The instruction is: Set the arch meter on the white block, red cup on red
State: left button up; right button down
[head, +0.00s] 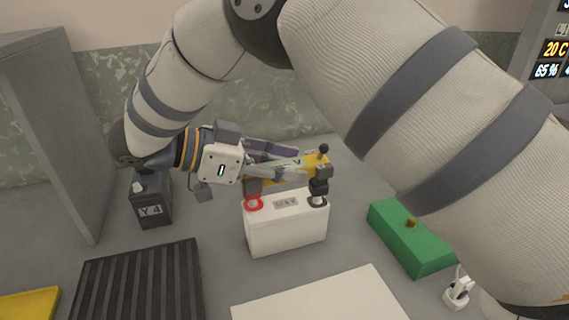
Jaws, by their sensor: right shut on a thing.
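The white block (287,233) stands upright in the middle of the head view. Its top has a red ring (254,203) at the left, a grey label in the middle and a dark ring (317,201) at the right. My right gripper (292,164) is shut on the yellow arch meter (316,162), just above and behind the block's top. The meter's dark right leg and cup reach down at the dark ring. Its left leg is over the red ring, partly hidden by the gripper. I cannot tell whether the cups touch. My left gripper is not in view.
A dark block marked Y 4 (151,208) stands at the left, by a grey panel (50,130). A black ribbed mat (140,285) and a white sheet (320,298) lie in front. A green block (410,240) and a small white fitting (457,292) are at the right.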

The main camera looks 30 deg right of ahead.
jog(key=shift+f, duration=1.15)
jog(key=c, duration=1.1)
grip_release()
jog(key=shift+o, duration=0.2)
jog(key=v, duration=0.7)
jog(key=shift+w+a, duration=0.1)
jog(key=shift+a, duration=0.15)
